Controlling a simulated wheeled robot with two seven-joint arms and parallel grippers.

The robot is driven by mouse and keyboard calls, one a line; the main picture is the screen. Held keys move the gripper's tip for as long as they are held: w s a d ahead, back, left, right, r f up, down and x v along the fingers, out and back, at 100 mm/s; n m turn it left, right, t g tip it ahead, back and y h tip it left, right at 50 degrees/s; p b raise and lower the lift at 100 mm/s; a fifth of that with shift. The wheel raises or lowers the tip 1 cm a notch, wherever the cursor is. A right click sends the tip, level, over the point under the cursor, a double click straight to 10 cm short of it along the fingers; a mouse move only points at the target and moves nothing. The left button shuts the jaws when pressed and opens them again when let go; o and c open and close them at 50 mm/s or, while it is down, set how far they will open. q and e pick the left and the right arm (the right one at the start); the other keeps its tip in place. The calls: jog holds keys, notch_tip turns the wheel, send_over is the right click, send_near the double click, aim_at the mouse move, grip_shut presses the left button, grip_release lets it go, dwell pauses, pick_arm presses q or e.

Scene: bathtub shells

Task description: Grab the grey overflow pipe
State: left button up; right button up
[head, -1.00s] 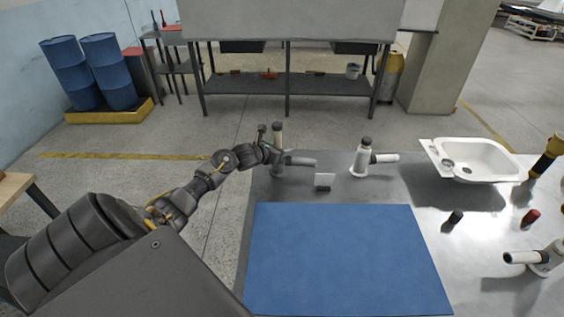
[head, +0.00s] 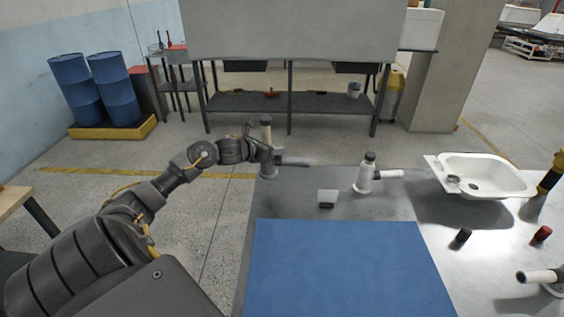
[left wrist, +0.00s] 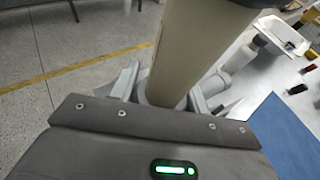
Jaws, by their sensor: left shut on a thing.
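The grey overflow pipe (head: 266,137) is an upright beige-grey tube with a dark cap and a darker grey side spout pointing right. It is at the table's far left corner in the head view. My left gripper (head: 268,153) comes from the left and is shut on its body. In the left wrist view the tube (left wrist: 195,45) stands large between the gripper fingers (left wrist: 165,95), slightly tilted in the picture. Its lower end is hidden behind the gripper there. I cannot tell for sure how far its base is off the table. My right gripper is not in view.
A white overflow pipe (head: 366,175) and a small white-and-dark block (head: 327,198) stand to the right. A blue mat (head: 345,270) covers the front. A white tub shell (head: 485,172), a black cap (head: 463,236), a red cap (head: 541,234) and another white pipe (head: 540,277) lie right.

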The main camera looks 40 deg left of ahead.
pick_arm(q)
jog(key=s+a+r+b, duration=0.2)
jog(key=s+a+r, duration=0.3)
jog(key=s, duration=0.3)
jog(key=shift+a, duration=0.15)
jog(key=shift+s, duration=0.1)
